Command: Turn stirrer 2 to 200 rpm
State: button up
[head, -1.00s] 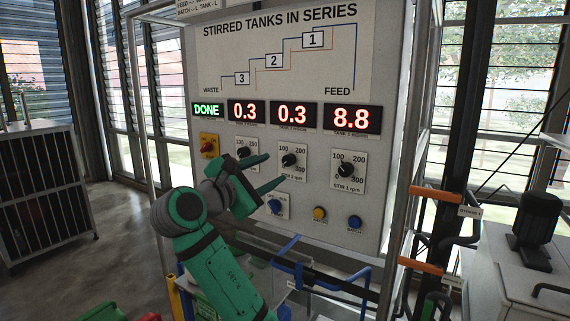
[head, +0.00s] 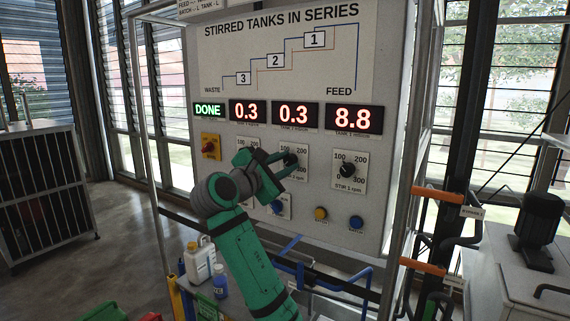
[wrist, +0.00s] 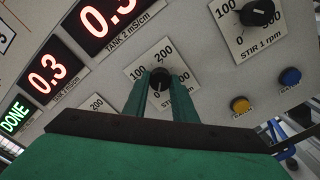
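The stirrer 2 knob (head: 288,159) is a black dial on a white plate marked 100, 200 and 300, in the middle of the upright panel. My gripper (head: 292,161) is at this knob, its green fingers on either side. In the wrist view the knob (wrist: 160,77) sits between the fingertips (wrist: 161,84), which appear closed against its sides. The 200 mark (wrist: 163,53) shows above and right of the knob. The fingers hide part of the scale, and I cannot read the knob's pointer.
The stirrer 1 knob (head: 347,170) is to the right. My arm mostly covers the stirrer 3 dial. Yellow (head: 320,214) and blue (head: 356,222) buttons sit below, and a red knob on a yellow plate (head: 210,147) is at left. Displays (head: 295,116) read DONE, 0.3, 0.3, 8.8.

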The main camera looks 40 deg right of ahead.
jog(key=c, duration=0.4)
